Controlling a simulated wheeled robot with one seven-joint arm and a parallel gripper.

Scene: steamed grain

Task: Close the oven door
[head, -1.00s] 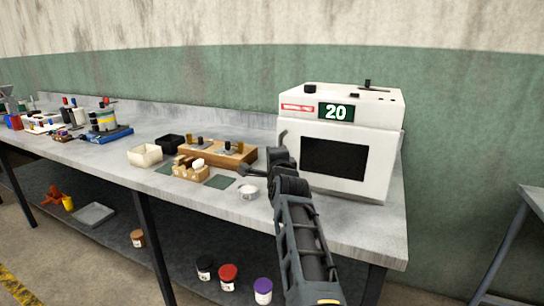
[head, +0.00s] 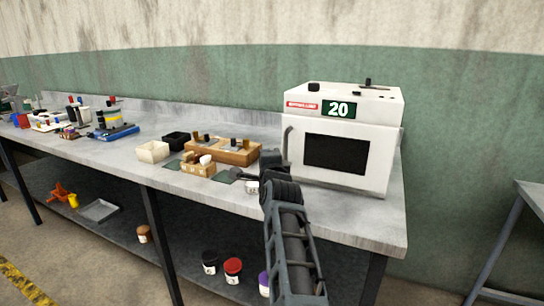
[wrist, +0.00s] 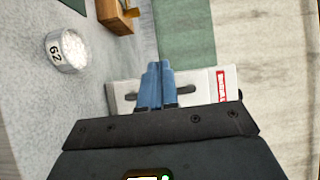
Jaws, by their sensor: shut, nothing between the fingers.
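The white oven (head: 388,154) stands at the right end of the bench, with a green display reading 20. Its door (head: 300,172) has a dark window and a curved handle (head: 287,143) on the left edge. The door looks flush with the oven front, though a small gap would be hard to see.
A small white dish (head: 252,187) sits just below my gripper and is partly covered by it; the wrist view shows it labelled 62. A wooden rack (head: 236,156), a wooden block and white and black trays stand to the left. Several jars are on the lower shelf.

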